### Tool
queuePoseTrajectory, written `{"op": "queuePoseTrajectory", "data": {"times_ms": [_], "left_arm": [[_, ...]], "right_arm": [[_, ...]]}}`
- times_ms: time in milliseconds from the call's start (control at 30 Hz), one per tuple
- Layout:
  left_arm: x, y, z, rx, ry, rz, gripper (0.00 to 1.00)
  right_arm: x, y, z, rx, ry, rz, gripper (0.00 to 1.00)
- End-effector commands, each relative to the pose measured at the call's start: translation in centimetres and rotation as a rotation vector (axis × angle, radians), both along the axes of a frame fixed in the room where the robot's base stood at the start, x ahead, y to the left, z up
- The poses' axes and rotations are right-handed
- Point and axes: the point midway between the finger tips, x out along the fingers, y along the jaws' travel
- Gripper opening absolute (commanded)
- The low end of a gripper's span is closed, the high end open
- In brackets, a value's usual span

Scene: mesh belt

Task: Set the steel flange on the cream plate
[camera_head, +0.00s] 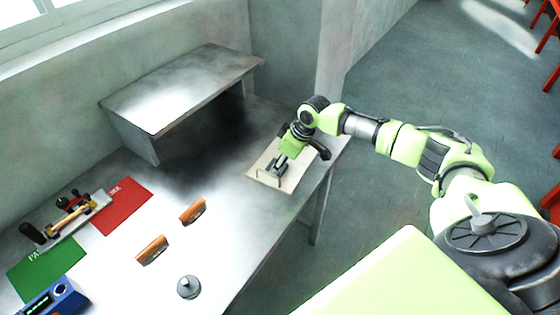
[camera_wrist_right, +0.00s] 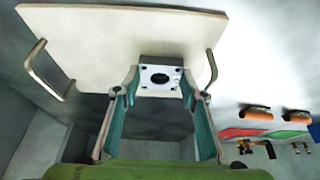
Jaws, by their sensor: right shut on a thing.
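The steel flange (camera_wrist_right: 160,78) is a grey square block with a round dark centre hole and small corner holes. In the right wrist view it sits between the fingertips of my right gripper (camera_wrist_right: 162,82), which is shut on it. The cream plate (camera_head: 296,176) lies on the metal table at its far right end, and my right gripper (camera_head: 279,166) is over it. The plate (camera_wrist_right: 120,35) has a bent metal handle at each side. The flange overlaps the plate's near edge in the wrist view; I cannot tell whether they touch. My left gripper is not in view.
A raised metal shelf (camera_head: 180,85) stands at the back. A red mat (camera_head: 122,208), a green mat (camera_head: 50,268), a clamp-like tool (camera_head: 70,212), two orange-brown blocks (camera_head: 193,211), a grey knobbed piece (camera_head: 188,287) and a blue device (camera_head: 52,299) lie to the left.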

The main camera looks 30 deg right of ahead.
Motion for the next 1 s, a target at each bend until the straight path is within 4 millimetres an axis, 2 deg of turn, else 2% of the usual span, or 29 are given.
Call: {"op": "queuePoseTrajectory", "data": {"times_ms": [300,333,767,867,1000], "left_arm": [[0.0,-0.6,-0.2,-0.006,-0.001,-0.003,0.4],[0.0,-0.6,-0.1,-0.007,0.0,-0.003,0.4],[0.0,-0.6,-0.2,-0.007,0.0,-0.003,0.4],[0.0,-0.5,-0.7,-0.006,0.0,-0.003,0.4],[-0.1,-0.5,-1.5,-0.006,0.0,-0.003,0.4]], "right_arm": [[0.0,0.0,-0.3,0.001,-0.002,0.0,0.08],[0.0,0.0,-0.3,0.0,0.0,0.0,0.46],[-0.1,-0.1,0.3,0.0,-0.001,0.0,0.46],[-0.6,-0.4,1.6,-0.002,-0.002,0.0,0.46],[-1.6,-1.0,4.3,-0.002,-0.003,0.0,0.46]]}}
